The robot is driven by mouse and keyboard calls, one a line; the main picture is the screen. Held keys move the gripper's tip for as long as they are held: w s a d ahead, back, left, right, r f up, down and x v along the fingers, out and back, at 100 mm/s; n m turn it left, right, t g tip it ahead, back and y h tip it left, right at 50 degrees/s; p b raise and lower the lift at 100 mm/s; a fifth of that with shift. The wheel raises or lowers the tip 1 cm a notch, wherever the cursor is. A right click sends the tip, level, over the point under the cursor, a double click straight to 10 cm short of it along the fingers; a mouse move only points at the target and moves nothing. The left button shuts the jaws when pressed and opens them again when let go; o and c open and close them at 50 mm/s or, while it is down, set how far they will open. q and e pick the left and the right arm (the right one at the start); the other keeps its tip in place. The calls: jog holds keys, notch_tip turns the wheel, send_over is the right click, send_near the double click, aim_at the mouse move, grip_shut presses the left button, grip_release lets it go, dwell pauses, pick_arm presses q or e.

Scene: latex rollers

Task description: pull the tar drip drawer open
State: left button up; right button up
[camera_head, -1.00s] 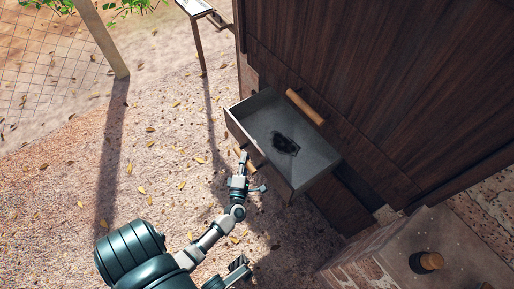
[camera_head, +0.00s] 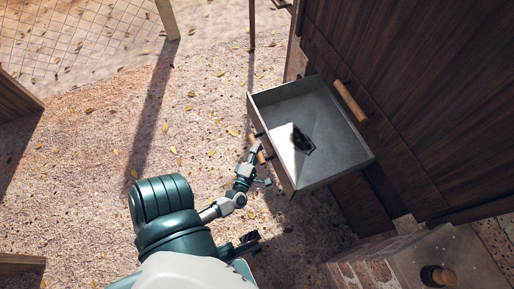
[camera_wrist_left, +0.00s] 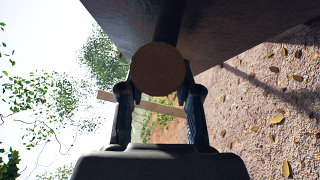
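The tar drip drawer (camera_head: 335,129) is a grey metal tray with a dark patch on its floor. It stands out from a dark wooden cabinet, open to view from above. Its round wooden handle (camera_wrist_left: 157,70) shows end-on in the left wrist view. My left gripper (camera_head: 257,158) is at the drawer's front in the head view. In the wrist view its two fingers (camera_wrist_left: 157,97) lie on either side of the handle, shut on it. A dark part of me near the bottom of the head view may be my right gripper (camera_head: 242,245); its fingers are unclear.
The dark wooden cabinet (camera_head: 430,90) fills the upper right and has another wooden handle (camera_head: 350,102) above the drawer. A brick ledge with a wooden knob (camera_head: 438,276) stands at lower right. Leaf-strewn ground (camera_head: 90,190) left of the drawer is mostly free.

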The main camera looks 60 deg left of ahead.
pick_arm(q)
jog(key=shift+o, duration=1.4)
jog(key=shift+d+f, duration=0.1)
jog(key=shift+f, duration=0.15)
jog(key=shift+r, duration=0.2)
jog(key=v, duration=1.2)
